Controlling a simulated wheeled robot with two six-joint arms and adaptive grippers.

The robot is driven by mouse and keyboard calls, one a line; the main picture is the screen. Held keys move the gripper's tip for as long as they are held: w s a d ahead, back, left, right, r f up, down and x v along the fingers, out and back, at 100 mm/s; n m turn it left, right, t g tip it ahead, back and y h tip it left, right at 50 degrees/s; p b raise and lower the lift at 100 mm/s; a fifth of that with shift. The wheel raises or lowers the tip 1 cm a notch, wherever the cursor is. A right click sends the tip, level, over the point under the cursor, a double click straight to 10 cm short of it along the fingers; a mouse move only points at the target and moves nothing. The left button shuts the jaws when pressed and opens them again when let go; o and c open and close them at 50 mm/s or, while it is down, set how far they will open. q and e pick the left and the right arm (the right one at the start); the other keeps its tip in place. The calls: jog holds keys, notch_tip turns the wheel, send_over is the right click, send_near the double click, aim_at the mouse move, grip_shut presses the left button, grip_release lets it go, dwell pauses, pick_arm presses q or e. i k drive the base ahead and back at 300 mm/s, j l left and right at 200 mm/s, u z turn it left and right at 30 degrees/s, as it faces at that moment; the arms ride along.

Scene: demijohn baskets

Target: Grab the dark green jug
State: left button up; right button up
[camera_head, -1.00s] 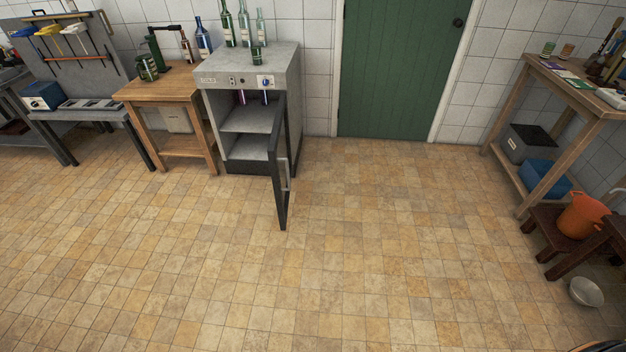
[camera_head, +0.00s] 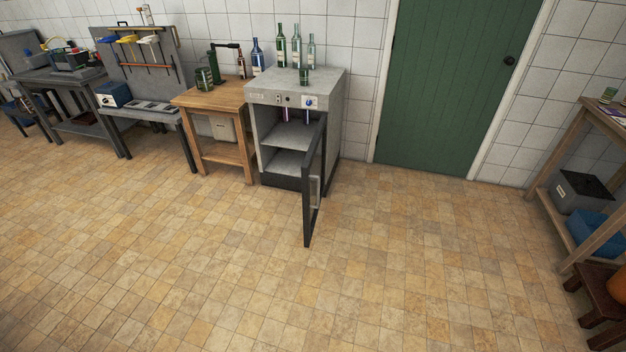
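A squat dark green vessel (camera_head: 204,78) stands near the left edge of the small wooden table (camera_head: 213,97), at the upper left of the head view. A smaller dark green vessel (camera_head: 304,76) stands on top of the grey cabinet (camera_head: 322,91). I cannot tell at this size which of them is a jug. A tall dark green piece with a dark arm (camera_head: 213,63) stands on the wooden table behind the squat vessel. Neither of my grippers is in view.
The cabinet's dark-framed door (camera_head: 314,185) stands open into the room. Several bottles (camera_head: 296,47) stand on the cabinet. A grey workbench (camera_head: 150,113) is at left, a wooden shelf table (camera_head: 570,185) at right. The tiled floor (camera_head: 260,290) in front is clear.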

aim_at(203, 76)
jog(key=i+j+u, duration=0.1)
jog(key=i+u, duration=0.35)
jog(key=i, duration=0.15)
jog(key=i+l+u, duration=0.1)
jog(key=i+u, duration=0.35)
jog(key=i, duration=0.2)
jog(key=i+j+u, duration=0.25)
jog(key=i+u, duration=0.15)
jog(key=i, duration=0.2)
jog(key=i+j+u, duration=0.1)
jog(key=i+u, duration=0.3)
jog(key=i, duration=0.15)
jog(key=i+l+u, duration=0.15)
jog(key=i+u, duration=0.25)
jog(key=i, duration=0.2)
jog(key=i+z, duration=0.25)
jog(key=i, duration=0.2)
jog(key=i+z, duration=0.25)
jog(key=i, duration=0.25)
jog(key=i+z, duration=0.25)
jog(key=i, duration=0.2)
jog(key=i+j+z, duration=0.25)
jog(key=i, duration=0.2)
jog(key=i+j+z, duration=0.25)
jog(key=i, duration=0.2)
